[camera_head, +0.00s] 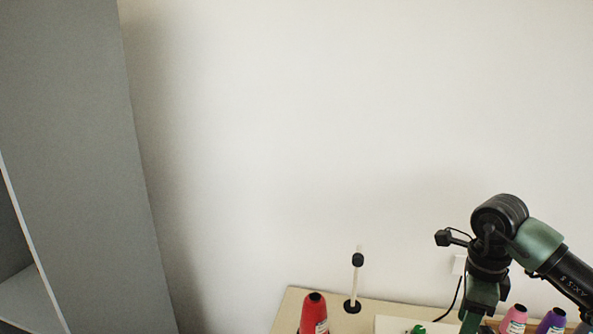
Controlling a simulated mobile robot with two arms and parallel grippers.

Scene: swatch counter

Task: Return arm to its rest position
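My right arm (538,248) comes in from the right edge. It bends at a black joint and runs down past the table's back edge. Its green lower part (478,308) leaves the frame at the bottom, so the fingers of my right gripper do not show. My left arm and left gripper are not in view.
The table (290,311) shows only along the bottom. On it are a red cone spool (314,315), a thin stand with a black knob (357,260), pink (514,320) and purple (553,321) spools, and a small green object (418,329). A grey cabinet (85,150) stands left.

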